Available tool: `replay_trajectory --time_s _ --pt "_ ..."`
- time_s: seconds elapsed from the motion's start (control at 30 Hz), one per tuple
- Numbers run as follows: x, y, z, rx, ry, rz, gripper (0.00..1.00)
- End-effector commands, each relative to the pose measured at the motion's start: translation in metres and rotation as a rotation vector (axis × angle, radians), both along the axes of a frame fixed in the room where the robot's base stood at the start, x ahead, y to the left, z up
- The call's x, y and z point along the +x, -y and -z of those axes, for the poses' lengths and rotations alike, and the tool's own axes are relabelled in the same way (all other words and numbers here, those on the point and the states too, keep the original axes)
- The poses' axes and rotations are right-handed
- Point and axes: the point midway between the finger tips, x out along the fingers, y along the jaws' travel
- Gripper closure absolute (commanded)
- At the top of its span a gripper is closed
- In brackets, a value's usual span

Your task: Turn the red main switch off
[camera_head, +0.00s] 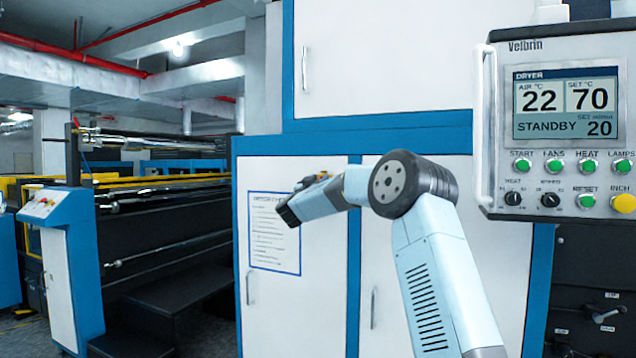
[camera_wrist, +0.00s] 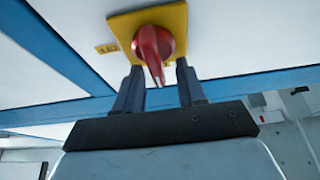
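In the wrist view the red main switch (camera_wrist: 153,48) is a rotary knob with a ridged handle on a yellow square plate (camera_wrist: 122,25), mounted on a white panel. The handle points down in that picture, slightly tilted to the right. My gripper (camera_wrist: 158,70) is open, with its two dark fingers apart and pointing at the switch. The lower end of the handle shows between the fingertips; I cannot tell whether they touch it. In the head view my arm reaches to the white cabinet doors, and the switch and fingers cannot be made out clearly there.
A control panel (camera_head: 562,130) at right reads STANDBY, with green buttons and a yellow one. A printed notice (camera_head: 274,240) is on the cabinet door (camera_head: 300,310). A blue-white machine with rollers (camera_head: 150,200) stands at left. Blue frame strips (camera_wrist: 60,50) border the panel.

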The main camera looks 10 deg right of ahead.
Motion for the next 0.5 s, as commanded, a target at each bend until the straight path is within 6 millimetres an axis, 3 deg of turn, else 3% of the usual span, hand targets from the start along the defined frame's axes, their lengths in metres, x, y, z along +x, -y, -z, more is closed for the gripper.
replay_trajectory --time_s 0.2,0.5 --pt "0.0002 -0.0001 0.0 0.0 0.0 0.0 0.61" --pt "0.0002 -0.0009 0.0005 0.0 -0.001 -0.002 0.88"
